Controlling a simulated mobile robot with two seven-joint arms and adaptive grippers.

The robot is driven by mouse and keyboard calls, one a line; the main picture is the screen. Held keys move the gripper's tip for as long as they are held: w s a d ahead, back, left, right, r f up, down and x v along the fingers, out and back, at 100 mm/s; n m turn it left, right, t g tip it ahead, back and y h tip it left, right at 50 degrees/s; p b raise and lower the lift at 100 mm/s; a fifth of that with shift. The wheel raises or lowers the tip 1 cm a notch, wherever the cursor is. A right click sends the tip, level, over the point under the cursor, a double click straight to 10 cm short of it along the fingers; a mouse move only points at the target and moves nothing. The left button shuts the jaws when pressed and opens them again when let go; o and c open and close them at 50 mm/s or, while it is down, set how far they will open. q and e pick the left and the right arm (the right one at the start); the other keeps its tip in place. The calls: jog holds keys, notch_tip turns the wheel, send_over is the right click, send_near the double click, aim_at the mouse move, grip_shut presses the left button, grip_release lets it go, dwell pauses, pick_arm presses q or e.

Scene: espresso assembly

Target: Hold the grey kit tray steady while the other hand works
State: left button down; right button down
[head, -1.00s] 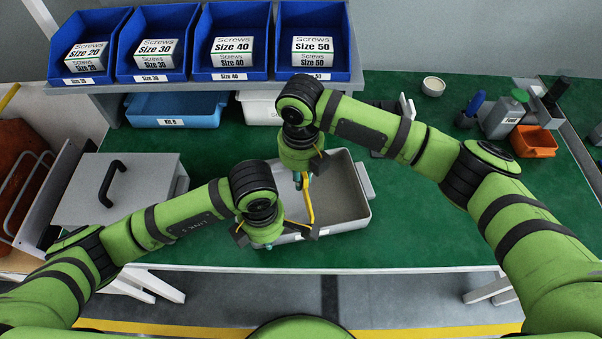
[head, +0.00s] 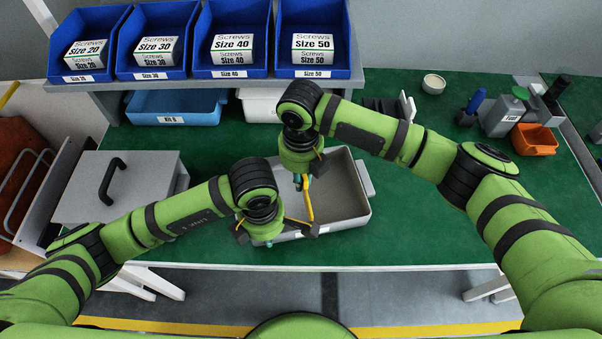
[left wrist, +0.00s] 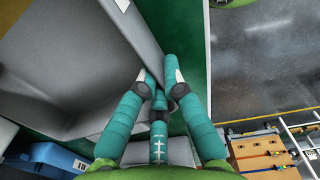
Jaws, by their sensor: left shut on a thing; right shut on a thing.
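The grey kit tray (head: 345,190) lies on the green bench top in the head view, near its front edge. My left gripper (head: 302,232) is at the tray's front left rim. In the left wrist view, its teal fingers (left wrist: 158,92) are shut on the grey tray wall (left wrist: 140,35). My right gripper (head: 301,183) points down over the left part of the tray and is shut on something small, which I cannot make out. A thin yellow strip (head: 308,200) shows between the two grippers. The two grippers are close together, and my arms hide the tray's left end.
Blue screw bins (head: 233,45) stand on a shelf at the back, with a blue bin (head: 175,108) below. A grey box with a black handle (head: 112,182) is at left. An orange bin (head: 534,140) is at right.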

jog(key=shift+f, duration=1.8)
dwell(0.5)
dwell(0.7)
jog(key=c, duration=1.1)
grip_release()
jog(key=shift+c, duration=0.2)
jog(key=shift+r, duration=3.05)
notch_tip(320, 180, up, 12)
